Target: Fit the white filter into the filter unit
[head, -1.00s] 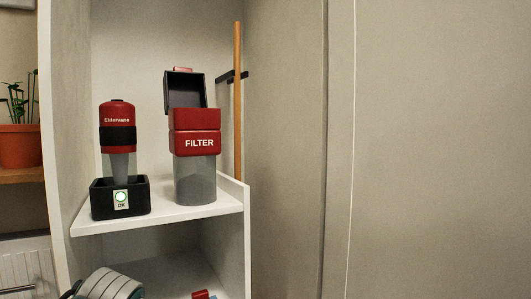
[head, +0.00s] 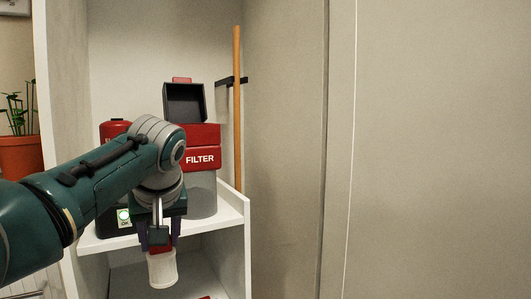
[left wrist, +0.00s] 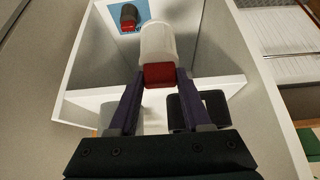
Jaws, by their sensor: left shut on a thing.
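The filter unit (head: 203,136) stands on the upper shelf, red above a grey translucent canister, marked FILTER. Its dark lid (head: 184,102) is tipped up open. My left gripper (head: 159,243) is shut on the red cap of the white filter (head: 162,270), which hangs below the fingers in front of the shelf edge. In the left wrist view the white filter (left wrist: 157,42) points away from the fingertips (left wrist: 158,76), which hold its red end. The filter is apart from the unit. My right gripper is not in view.
My left arm partly hides a red device (head: 116,128) in a black dock with a green OK light (head: 124,216). A dark and red object lies on a blue mat (left wrist: 143,9) below. A potted plant (head: 20,155) is left.

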